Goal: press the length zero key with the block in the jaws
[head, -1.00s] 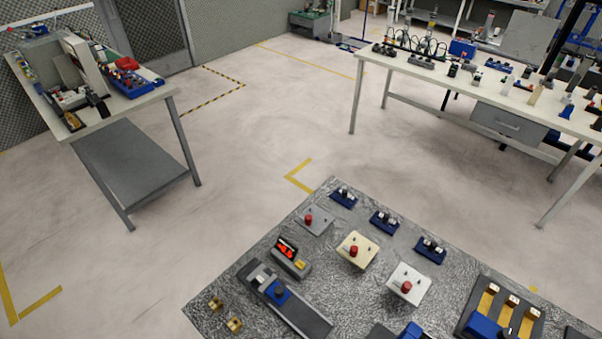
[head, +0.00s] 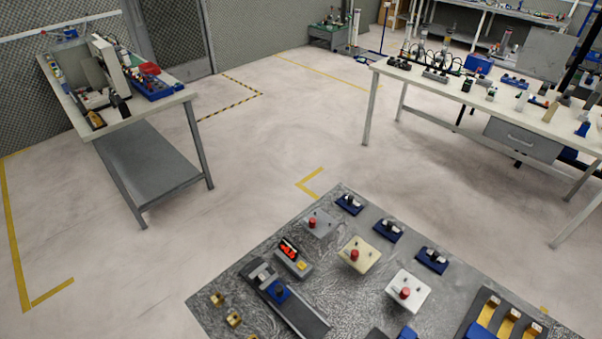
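A small grey readout box (head: 293,262) with glowing red digits stands on the grey speckled bench top, in the lower middle of the head view. A yellow key (head: 302,265) sits on its right front part. In front of it lies a long dark measuring slide (head: 307,318) with a blue carriage (head: 278,292) carrying a dark knob. Light grey jaw parts (head: 262,273) are at its far left end. I cannot tell whether a block is between them. Neither of my grippers is in view.
Three plates with red buttons, one grey (head: 318,224), one cream (head: 359,254) and one white (head: 408,291), stand right of the readout. Blue switch stands (head: 349,204) line the far edge. Small brass pieces (head: 217,299) lie at left.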

